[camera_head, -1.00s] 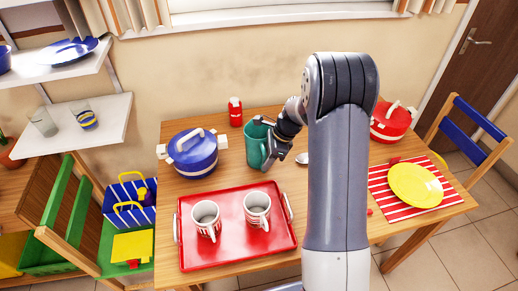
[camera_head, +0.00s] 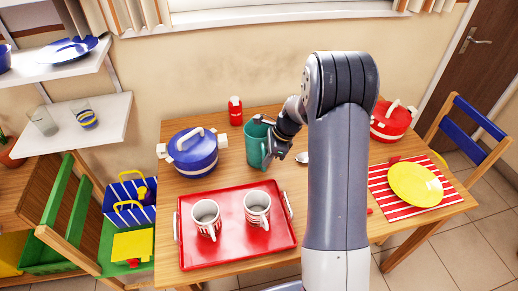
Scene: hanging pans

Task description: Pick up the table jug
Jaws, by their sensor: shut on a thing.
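The table jug (camera_head: 255,146) is teal green and stands upright on the wooden table, behind the red tray and right of the blue pot. My gripper (camera_head: 272,140) is at the jug's right side, shut on it. One finger shows in front of the jug's right edge; my gripper and arm hide the jug's handle side. I cannot tell whether the jug's base is clear of the table.
A red tray (camera_head: 188,254) with two striped cups is in front. A blue pot (camera_head: 193,154) stands left, a red bottle (camera_head: 235,112) behind. A red pot (camera_head: 391,122) and a yellow plate (camera_head: 415,185) are right of my arm.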

